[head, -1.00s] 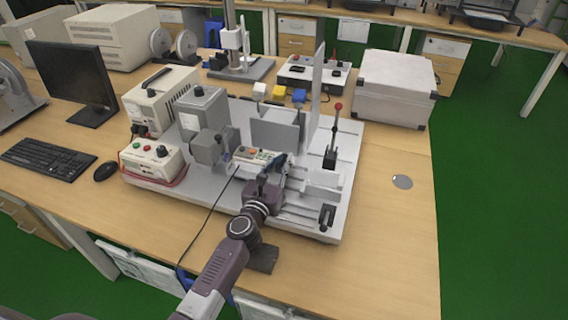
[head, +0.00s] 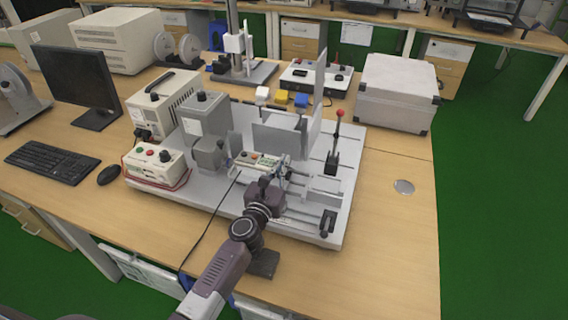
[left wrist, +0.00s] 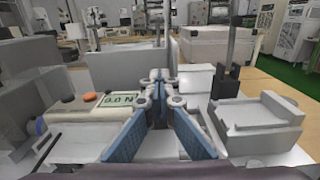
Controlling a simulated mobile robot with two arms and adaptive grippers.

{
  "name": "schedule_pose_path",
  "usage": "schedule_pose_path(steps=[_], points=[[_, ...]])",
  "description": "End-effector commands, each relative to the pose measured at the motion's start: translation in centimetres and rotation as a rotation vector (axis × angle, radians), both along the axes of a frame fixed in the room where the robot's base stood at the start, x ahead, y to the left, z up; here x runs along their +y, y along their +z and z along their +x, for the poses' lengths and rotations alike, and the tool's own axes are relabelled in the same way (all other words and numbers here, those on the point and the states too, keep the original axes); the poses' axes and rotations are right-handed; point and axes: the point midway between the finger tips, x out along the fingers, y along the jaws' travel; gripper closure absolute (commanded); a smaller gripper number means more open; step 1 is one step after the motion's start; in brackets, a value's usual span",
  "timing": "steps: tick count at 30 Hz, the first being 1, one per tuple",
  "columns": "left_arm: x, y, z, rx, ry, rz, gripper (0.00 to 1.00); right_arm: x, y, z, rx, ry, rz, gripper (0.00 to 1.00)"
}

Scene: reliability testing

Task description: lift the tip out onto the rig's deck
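The rig is a grey bench machine whose flat deck (head: 222,200) lies on the wooden table. My left gripper (head: 284,168) reaches over the deck's front middle, beside a small panel with buttons and a display (head: 256,163). In the left wrist view, its two blue-padded fingers (left wrist: 159,78) converge, and their far ends look together. I cannot make out the tip or anything between the fingers; the fingers hide that spot. The display panel (left wrist: 105,103) is just left of the fingers, and a pale stepped block (left wrist: 255,120) is to their right. My right gripper is not in view.
An upright clear plate (head: 318,100) and a red-knobbed lever (head: 335,140) rise behind and right of my gripper. A grey housing (head: 205,120) stands at left. A white case (head: 397,90) is at back right. The table's right front is mostly clear.

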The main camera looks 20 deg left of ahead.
Motion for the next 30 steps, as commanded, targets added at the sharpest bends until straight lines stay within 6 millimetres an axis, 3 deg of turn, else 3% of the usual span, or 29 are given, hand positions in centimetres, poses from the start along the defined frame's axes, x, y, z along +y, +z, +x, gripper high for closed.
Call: schedule_pose_path(steps=[1, 8, 18, 24, 30], points=[[0.0, 1.3, 0.0, -0.002, -0.001, 0.002, 1.0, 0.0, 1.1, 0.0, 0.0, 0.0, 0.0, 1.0], [0.0, 5.7, 0.0, -0.004, -0.002, 0.005, 1.0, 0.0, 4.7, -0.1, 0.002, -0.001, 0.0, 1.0], [0.0, 14.4, 0.1, -0.005, -0.003, 0.004, 1.0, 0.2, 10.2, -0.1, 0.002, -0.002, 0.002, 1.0], [0.0, 17.4, 0.1, -0.005, -0.002, 0.002, 1.0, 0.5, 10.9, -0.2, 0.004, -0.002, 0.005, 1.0], [0.0, 18.6, 0.0, -0.002, -0.001, 0.002, 1.0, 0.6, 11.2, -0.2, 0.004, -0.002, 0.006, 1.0]])
